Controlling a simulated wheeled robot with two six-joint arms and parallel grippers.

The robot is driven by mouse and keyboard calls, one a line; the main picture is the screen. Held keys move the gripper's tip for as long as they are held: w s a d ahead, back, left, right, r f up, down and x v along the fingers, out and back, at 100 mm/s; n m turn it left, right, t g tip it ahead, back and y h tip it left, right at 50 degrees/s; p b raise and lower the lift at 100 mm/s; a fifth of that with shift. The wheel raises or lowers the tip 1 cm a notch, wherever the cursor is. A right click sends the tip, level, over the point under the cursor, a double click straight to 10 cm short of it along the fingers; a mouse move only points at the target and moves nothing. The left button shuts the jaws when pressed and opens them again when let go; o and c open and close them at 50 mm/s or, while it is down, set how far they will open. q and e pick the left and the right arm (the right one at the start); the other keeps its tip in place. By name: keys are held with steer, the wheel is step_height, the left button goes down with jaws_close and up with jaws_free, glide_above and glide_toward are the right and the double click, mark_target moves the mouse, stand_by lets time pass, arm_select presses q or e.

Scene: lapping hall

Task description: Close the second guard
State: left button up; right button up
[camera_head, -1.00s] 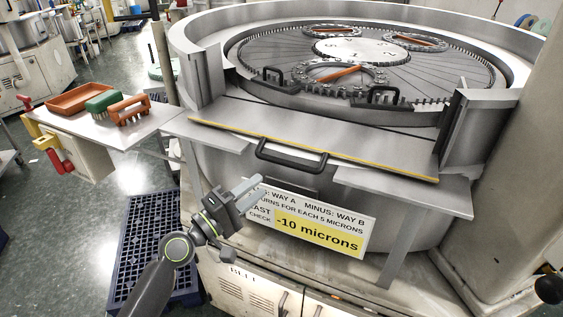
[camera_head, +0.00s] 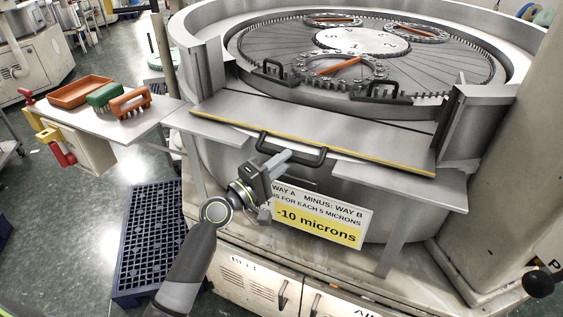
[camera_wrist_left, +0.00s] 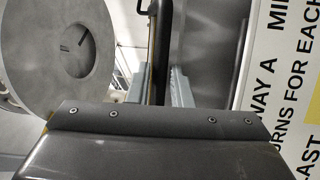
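The guard (camera_head: 330,130) in front of the lapping plate is a flat grey panel with a yellow front edge. It lies nearly level, folded outward over the machine's front. Its black bar handle (camera_head: 312,161) sits at the middle of the front edge. My left gripper (camera_head: 282,159) is at the left part of this handle. In the left wrist view, the two grey fingers (camera_wrist_left: 158,86) are apart, and the dark handle bar (camera_wrist_left: 162,45) shows between them. I cannot tell whether either finger touches it. My right gripper is not in view.
A sign (camera_head: 335,238) reading "-10 microns" hangs below the guard, close to my left gripper. The round lapping plate (camera_head: 440,60) with geared rings lies behind.

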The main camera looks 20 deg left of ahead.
arm_select(q)
jaws_close()
